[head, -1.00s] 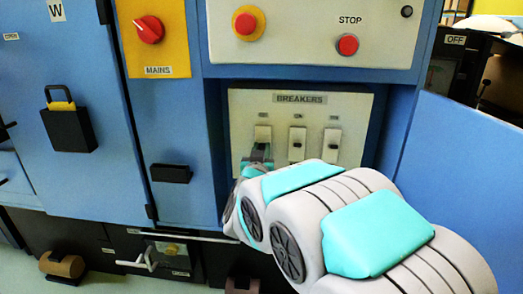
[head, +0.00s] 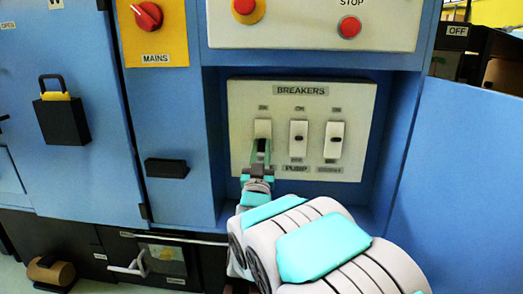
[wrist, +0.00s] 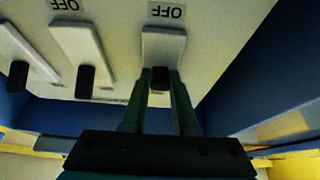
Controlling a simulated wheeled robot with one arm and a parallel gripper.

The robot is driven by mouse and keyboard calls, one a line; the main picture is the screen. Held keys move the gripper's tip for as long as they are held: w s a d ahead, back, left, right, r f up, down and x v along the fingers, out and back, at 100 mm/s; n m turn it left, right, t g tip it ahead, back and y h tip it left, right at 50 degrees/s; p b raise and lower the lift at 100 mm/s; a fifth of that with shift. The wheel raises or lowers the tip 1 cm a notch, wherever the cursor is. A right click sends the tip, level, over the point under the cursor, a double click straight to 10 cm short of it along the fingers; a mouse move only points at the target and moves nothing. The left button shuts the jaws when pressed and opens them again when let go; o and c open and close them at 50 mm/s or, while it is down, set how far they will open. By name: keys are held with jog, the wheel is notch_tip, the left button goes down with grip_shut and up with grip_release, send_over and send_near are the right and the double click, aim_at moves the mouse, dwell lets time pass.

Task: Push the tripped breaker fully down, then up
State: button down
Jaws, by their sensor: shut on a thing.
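The breaker panel (head: 237,170), cream and labelled BREAKERS, is set in a blue recess and carries a left breaker (head: 262,128), a middle breaker (head: 299,130) and a right breaker (head: 334,130). In the wrist view, which is upside down, the left breaker (wrist: 163,44) is at the right with its black lever (wrist: 160,72). My gripper (head: 261,146) reaches it from below. Its two fingers (wrist: 160,80) are shut on either side of that black lever. The fingers partly hide the lever in the head view, so its exact position is unclear.
Above the recess are a red stop button (head: 350,26) and another red button on yellow (head: 247,9). A red MAINS knob (head: 147,15) is at upper left. A black handle (head: 166,168) and a padlock (head: 60,117) are on the left doors. Blue recess walls flank the panel.

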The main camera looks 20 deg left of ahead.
jog(key=c, duration=0.7)
grip_release()
jog(key=shift+f, duration=0.1)
jog(key=shift+v, duration=3.85)
